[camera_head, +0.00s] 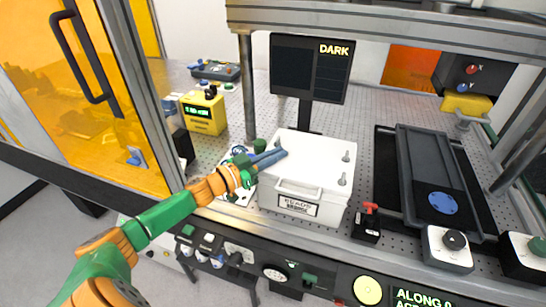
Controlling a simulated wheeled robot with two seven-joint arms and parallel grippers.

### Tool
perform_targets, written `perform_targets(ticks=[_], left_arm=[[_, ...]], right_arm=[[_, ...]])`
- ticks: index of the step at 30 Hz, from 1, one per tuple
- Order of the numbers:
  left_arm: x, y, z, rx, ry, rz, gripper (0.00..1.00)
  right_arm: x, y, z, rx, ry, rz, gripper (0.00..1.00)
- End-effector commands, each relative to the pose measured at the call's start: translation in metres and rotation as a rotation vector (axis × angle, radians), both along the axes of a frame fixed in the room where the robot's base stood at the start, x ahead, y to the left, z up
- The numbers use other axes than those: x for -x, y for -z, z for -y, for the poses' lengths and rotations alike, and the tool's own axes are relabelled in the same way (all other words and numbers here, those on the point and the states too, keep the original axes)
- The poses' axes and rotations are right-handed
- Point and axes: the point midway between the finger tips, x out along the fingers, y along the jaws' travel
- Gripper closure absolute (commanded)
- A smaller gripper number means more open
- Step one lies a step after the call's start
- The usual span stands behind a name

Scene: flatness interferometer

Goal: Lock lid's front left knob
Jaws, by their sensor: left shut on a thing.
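The white box with its lid (316,153) stands on the perforated table, with a label and a handle (298,191) on its front. Two grey knobs show on the lid's right side, one behind (346,157) and one in front (342,180). My left arm reaches in from the lower left. My left gripper (272,157) has blue fingers over the left part of the lid and is shut on the lid's front left knob, which the fingers hide. Which way that knob is turned cannot be seen. My right gripper is not in view.
A dark monitor (311,68) reading "DARK" stands behind the box. A yellow meter (203,114) is at the back left. A dark stage with a blue disc (443,203) is to the right. A small red-levered device (368,223) sits close to the box's right front.

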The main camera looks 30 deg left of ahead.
Motion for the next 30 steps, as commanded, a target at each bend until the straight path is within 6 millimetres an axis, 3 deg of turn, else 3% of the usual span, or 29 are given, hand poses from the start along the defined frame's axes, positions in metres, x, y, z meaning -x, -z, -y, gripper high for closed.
perform_targets(ticks=[18,30], left_arm=[[0.008,0.008,0.012,-0.001,0.516,0.002,1.0],[0.012,0.004,0.016,-0.002,0.656,-0.003,1.0]], right_arm=[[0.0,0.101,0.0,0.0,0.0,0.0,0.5],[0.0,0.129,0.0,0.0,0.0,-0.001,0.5]])
